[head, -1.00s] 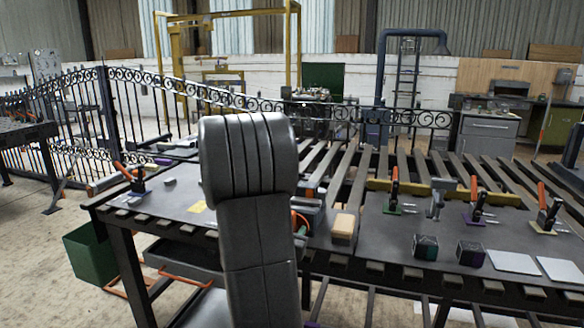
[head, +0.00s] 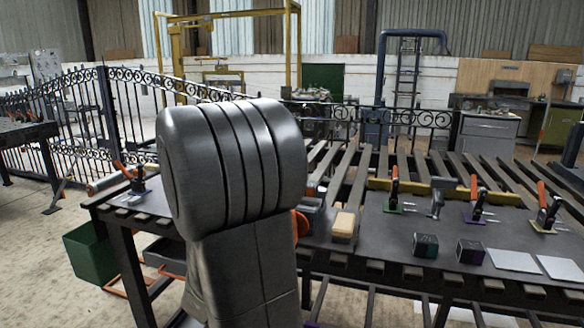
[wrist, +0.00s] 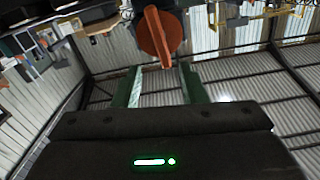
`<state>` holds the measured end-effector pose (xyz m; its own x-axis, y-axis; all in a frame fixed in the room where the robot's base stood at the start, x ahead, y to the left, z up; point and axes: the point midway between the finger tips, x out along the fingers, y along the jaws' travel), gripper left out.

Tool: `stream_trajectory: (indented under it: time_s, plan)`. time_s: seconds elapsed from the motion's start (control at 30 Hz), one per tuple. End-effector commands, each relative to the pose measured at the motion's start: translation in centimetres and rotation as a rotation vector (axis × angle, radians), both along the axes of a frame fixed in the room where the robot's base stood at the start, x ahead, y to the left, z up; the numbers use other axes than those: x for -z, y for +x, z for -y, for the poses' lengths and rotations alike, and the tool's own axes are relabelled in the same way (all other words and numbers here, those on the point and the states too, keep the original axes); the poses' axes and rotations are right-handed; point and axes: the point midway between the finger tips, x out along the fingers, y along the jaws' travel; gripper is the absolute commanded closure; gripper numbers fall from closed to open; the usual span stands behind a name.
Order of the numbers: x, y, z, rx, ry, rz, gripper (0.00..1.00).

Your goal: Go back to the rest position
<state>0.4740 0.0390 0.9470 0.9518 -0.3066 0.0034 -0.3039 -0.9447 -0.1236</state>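My gripper (wrist: 162,68) shows in the wrist view as two green fingers standing apart, with roof visible in the gap between them. It is open. An orange-red disc with a raised bar (wrist: 160,36) appears just past the fingertips; I cannot tell whether it touches them. In the head view my grey arm stands large in the centre-left, in front of the bench, and hides my gripper. The wrist view looks toward the roof and appears upside down.
The dark workbench (head: 375,238) runs rightward, bearing a tan block (head: 344,224), several orange-handled clamps, two dark cubes (head: 425,245) (head: 470,251) and pale plates (head: 513,261). An iron gate (head: 110,105) stands behind at left. A green bin (head: 90,254) is by the bench's left end.

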Motion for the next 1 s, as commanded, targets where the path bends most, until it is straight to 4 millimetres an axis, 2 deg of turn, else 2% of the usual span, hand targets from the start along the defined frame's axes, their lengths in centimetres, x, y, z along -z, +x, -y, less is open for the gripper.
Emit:
stream_trajectory:
  time_s: [0.27,0.7,1.0]
  plan:
    - [0.0,4.3,1.6,0.007,-0.001,0.000,0.62]
    - [0.0,12.7,4.4,0.006,-0.002,-0.001,0.62]
    - [-0.4,12.6,4.1,0.003,-0.189,-0.065,0.62]
